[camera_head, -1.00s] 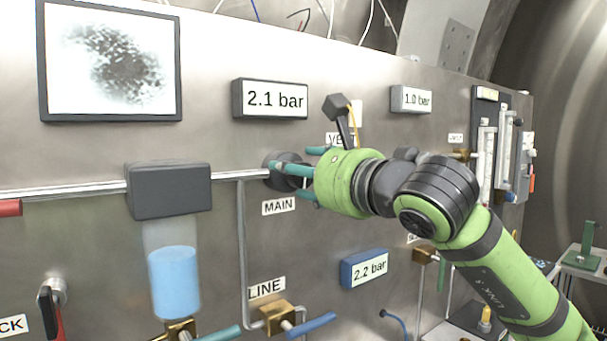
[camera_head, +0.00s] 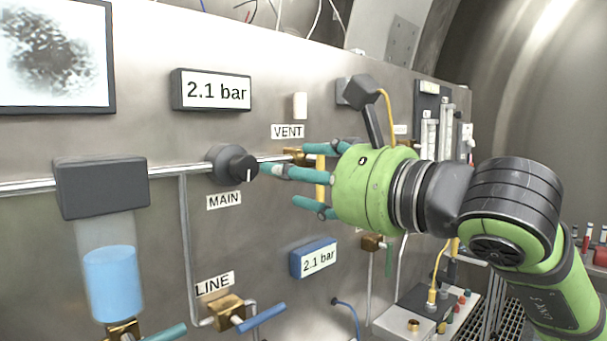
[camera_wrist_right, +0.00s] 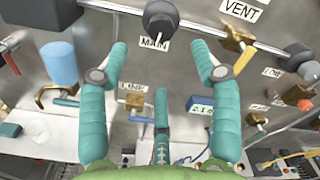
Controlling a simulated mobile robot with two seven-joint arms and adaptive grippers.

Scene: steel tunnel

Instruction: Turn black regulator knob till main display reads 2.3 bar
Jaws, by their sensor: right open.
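The black regulator knob (camera_head: 236,165) with a white pointer mark sits on the pipe above the MAIN label. Its pointer is roughly upright in the head view. In the right wrist view the knob (camera_wrist_right: 160,18) is ahead of the fingers. The main display (camera_head: 211,91), in a dark frame, reads 2.1 bar. My right gripper (camera_head: 290,176), with green palm and teal fingers, is open and empty to the right of the knob. One fingertip appears close to the knob's right edge; contact cannot be told. In the right wrist view the fingers (camera_wrist_right: 162,62) are spread. My left gripper is not in view.
A blue-framed display (camera_head: 315,259) below reads 2.1 bar. A brass VENT valve (camera_head: 295,155) with a yellow handle is behind my fingers. The LINE valve (camera_head: 228,312) with a blue handle is lower left. A grey box (camera_head: 102,187) is left of the knob.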

